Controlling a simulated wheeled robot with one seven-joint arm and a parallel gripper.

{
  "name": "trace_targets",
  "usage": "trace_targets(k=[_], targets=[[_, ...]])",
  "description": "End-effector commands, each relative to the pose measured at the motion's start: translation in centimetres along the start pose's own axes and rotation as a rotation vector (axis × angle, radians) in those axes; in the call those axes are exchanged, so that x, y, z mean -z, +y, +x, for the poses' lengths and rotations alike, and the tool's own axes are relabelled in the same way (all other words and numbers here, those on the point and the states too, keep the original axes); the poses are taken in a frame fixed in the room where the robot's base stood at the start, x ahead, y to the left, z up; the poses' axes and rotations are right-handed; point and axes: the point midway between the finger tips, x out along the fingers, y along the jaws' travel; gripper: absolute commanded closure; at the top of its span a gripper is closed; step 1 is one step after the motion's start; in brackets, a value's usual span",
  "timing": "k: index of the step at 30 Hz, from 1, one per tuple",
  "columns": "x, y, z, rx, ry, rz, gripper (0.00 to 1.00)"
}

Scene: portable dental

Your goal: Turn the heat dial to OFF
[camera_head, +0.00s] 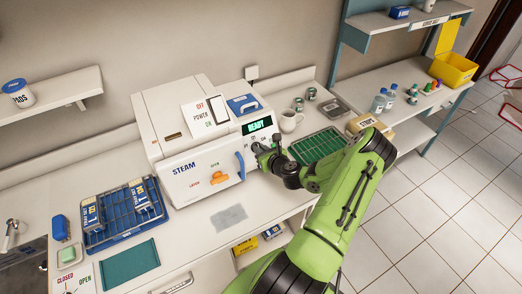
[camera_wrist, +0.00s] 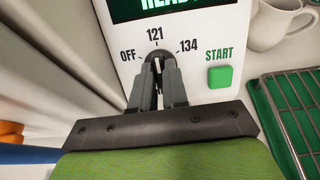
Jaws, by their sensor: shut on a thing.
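The heat dial (camera_wrist: 157,55) is a dark knob on the white front panel of the steam unit (camera_head: 185,120). In the wrist view its labels read OFF at the left, 121 at the top and 134 at the right. My gripper (camera_wrist: 158,68) is shut on the dial from below, with a finger on each side. The fingers cover most of the knob; what shows of it seems to point up near 121. In the head view my gripper (camera_head: 268,152) is at the unit's right front and hides the dial.
A green START button (camera_wrist: 220,77) is right of the dial, below the READY display (camera_head: 257,125). A blue handle (camera_head: 240,165) and an orange latch (camera_head: 220,177) are on the unit's front. A white mug (camera_head: 291,122) and a green rack tray (camera_head: 317,145) stand to the right.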

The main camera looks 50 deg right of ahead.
Motion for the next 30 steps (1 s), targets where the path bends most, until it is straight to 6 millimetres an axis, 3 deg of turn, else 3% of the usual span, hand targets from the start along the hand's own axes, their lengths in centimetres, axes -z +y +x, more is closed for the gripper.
trace_targets(k=[11, 30], targets=[[0.12, -0.05, 0.1, -0.027, -0.001, -0.197, 1.0], [0.12, -0.13, 0.14, -0.106, -0.002, -0.775, 1.0]])
